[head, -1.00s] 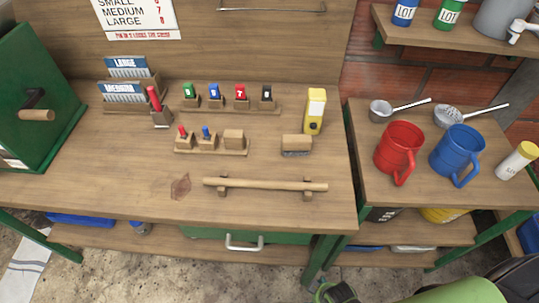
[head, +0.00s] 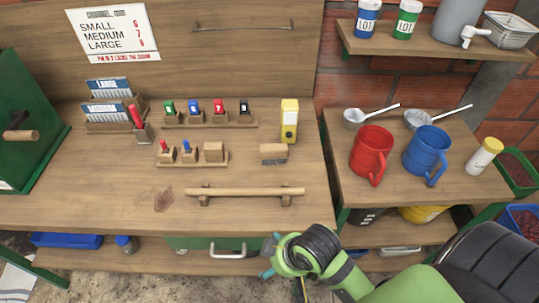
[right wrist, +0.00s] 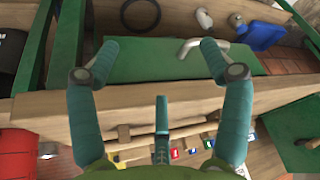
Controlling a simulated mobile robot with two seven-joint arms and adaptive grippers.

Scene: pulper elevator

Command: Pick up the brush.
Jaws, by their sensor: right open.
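The brush (head: 273,153) seems to be the small wooden block with a dark grey underside. It lies on the workbench at the right, in front of the yellow device, and nothing touches it. My right gripper (head: 268,258) is open and empty. In the head view it is low, in front of the bench's front edge, apart from the brush and nearer to me. In the right wrist view its two teal fingers (right wrist: 160,52) stand wide apart, with the green drawer front beyond them. I cannot make out the brush in that view. My left gripper is out of view.
A wooden rod (head: 245,191) on two supports lies between the bench edge and the brush. A yellow device (head: 289,121) stands just behind the brush. A wooden holder (head: 193,162) with small stamps is to its left. Red (head: 371,150) and blue mugs (head: 427,152) stand on the right table.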

